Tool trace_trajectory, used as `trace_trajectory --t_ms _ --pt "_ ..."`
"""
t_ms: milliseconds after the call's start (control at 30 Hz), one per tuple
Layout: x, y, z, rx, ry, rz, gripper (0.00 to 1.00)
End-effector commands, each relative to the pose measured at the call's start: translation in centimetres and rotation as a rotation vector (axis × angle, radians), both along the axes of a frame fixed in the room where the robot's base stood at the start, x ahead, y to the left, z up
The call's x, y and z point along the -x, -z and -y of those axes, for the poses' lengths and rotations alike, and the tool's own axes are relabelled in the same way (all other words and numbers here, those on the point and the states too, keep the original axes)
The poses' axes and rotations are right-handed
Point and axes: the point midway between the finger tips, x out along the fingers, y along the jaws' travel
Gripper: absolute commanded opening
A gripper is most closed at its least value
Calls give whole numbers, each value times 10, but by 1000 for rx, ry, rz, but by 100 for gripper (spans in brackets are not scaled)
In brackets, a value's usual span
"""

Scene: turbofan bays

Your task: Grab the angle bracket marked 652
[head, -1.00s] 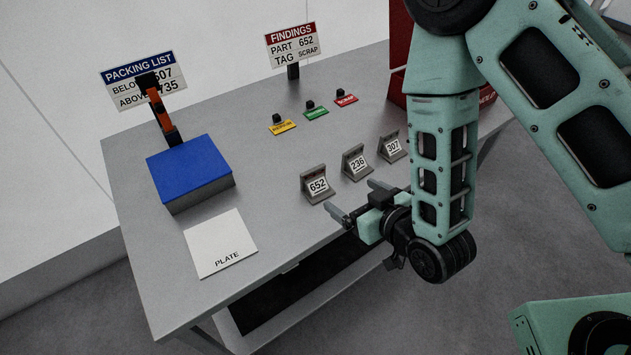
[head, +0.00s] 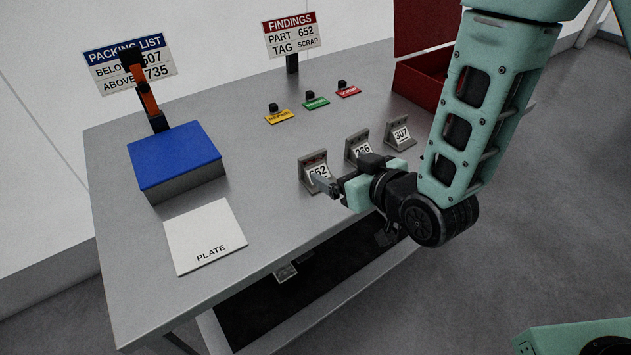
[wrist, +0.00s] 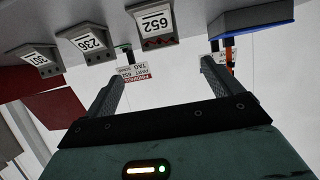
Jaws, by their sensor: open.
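The angle bracket marked 652 (head: 309,164) is a grey upright piece on the table with a white number label, leftmost of three brackets. In the wrist view, bracket 652 (wrist: 157,26) appears upside down, near the top, beyond the fingertips. My gripper (head: 343,172) is open and empty at the near right side of bracket 652, with one finger overlapping its label in the head view. In the wrist view the two fingers (wrist: 160,78) are spread wide. The head view cannot tell whether a finger touches the bracket.
Bracket 236 (head: 357,144) and bracket 307 (head: 399,134) stand to the right, close to my gripper. Yellow (head: 279,117), green (head: 315,103) and red (head: 348,91) tags lie behind. A blue-topped block (head: 175,158), a white plate (head: 205,236) and a red bin (head: 423,84) share the table.

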Motion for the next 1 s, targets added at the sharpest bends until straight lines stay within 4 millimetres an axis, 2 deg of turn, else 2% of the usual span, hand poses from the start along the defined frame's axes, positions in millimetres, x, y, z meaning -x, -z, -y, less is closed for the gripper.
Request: trace_trajectory --t_ms 100,300,567,800,1000 --pt "-22 9 -14 0 1 1 91" --pt "-47 21 -29 0 1 0 91" --pt "-61 28 -39 0 0 0 91" --pt "-87 41 -56 -1 0 1 91" --pt "-95 46 -60 1 1 -1 91"
